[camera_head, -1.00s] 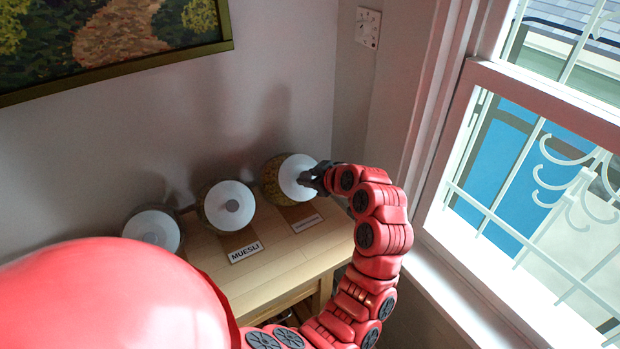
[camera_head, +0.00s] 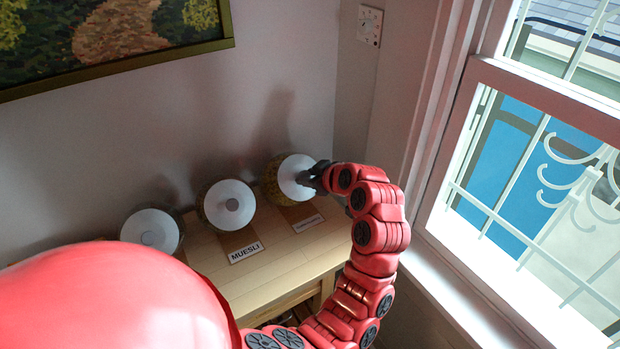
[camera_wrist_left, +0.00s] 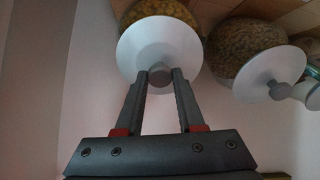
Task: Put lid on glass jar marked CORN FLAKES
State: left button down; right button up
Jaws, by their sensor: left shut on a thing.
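My left gripper (camera_head: 312,176) is shut on the knob of a round white lid (camera_head: 295,178), at the rightmost jar on the table. The wrist view shows both fingers (camera_wrist_left: 160,78) gripping the grey knob, with the white lid (camera_wrist_left: 150,42) spread beyond them. The lid covers the mouth of a glass jar (camera_head: 270,182) with yellow-brown contents; I cannot tell whether it is fully seated. The sign (camera_head: 307,223) before this jar is too small to read surely. The jar also shows behind the lid in the wrist view (camera_wrist_left: 165,8). My right gripper is out of view.
A lidded jar (camera_head: 208,218) stands behind a MUESLI sign (camera_head: 245,252), and another white-lidded jar (camera_head: 150,230) is further left. They share a wooden table (camera_head: 290,262). Walls are close behind, and a window (camera_head: 530,180) is at right.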

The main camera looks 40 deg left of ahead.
pick_arm(q)
grip_release()
dwell(0.6)
jog(key=v, duration=0.2)
jog(key=p+v, duration=0.1)
jog(key=v, duration=0.1)
jog(key=p+v, duration=0.1)
jog(key=v, duration=0.1)
jog(key=shift+a+r, duration=0.3)
jog(key=shift+r, duration=0.05)
dwell(0.5)
